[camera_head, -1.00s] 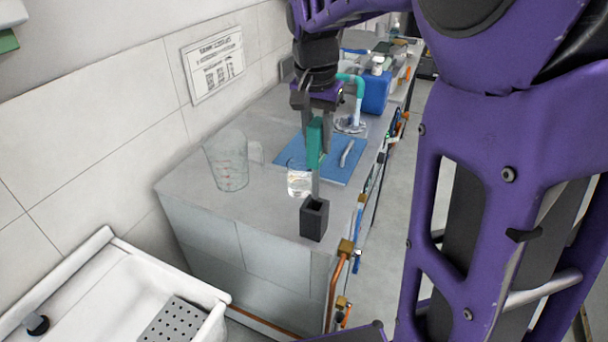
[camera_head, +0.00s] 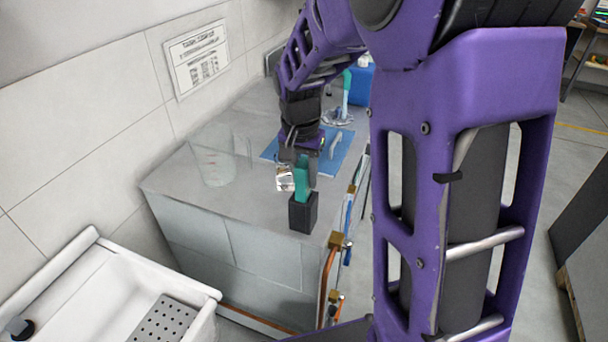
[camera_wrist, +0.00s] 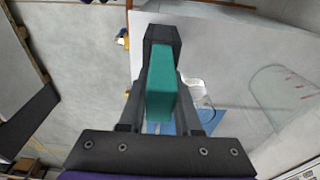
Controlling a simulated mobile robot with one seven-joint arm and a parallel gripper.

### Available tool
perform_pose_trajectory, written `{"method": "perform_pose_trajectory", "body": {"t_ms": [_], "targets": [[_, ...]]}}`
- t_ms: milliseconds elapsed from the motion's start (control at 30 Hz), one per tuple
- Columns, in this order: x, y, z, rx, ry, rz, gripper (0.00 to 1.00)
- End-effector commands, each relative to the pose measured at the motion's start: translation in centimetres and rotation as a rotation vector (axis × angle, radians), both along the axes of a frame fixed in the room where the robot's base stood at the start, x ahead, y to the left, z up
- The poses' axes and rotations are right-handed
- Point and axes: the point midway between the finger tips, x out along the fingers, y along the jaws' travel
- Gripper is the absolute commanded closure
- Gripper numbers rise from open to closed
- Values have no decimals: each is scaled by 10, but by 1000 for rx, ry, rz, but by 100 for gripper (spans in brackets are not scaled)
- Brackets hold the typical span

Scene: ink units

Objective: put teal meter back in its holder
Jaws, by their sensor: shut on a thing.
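The teal meter (camera_head: 301,180) is upright at the front of the counter, and its lower end is inside the dark square holder (camera_head: 303,213). My gripper (camera_head: 302,166) is shut on the meter's upper part from above. In the wrist view the meter (camera_wrist: 161,98) sits between the two fingers (camera_wrist: 160,105), with the dark holder (camera_wrist: 162,35) beyond it. The holder's walls hide the meter's lower end, so I cannot tell whether it touches the bottom.
A small glass beaker (camera_head: 285,178) stands just behind the holder. A large clear beaker (camera_head: 213,165) is to the left. A blue mat (camera_head: 342,143) lies behind. Pipes with brass fittings (camera_head: 337,241) run along the counter's right edge. A white sink (camera_head: 110,290) is at lower left.

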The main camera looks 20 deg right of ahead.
Motion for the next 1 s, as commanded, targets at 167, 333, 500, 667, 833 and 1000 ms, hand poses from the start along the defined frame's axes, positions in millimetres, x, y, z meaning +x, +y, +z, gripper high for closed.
{"method": "perform_pose_trajectory", "body": {"t_ms": [167, 333, 500, 667, 833, 1000], "targets": [[0, 0, -2, 0, 0, 0, 62], [0, 0, -2, 0, 0, 0, 38], [0, 0, -2, 0, 0, 0, 38], [0, 0, 3, 0, -1, 0, 38], [-1, 2, 29, 1, -6, 0, 38], [-5, 5, 67, 1, -7, 1, 38]]}}
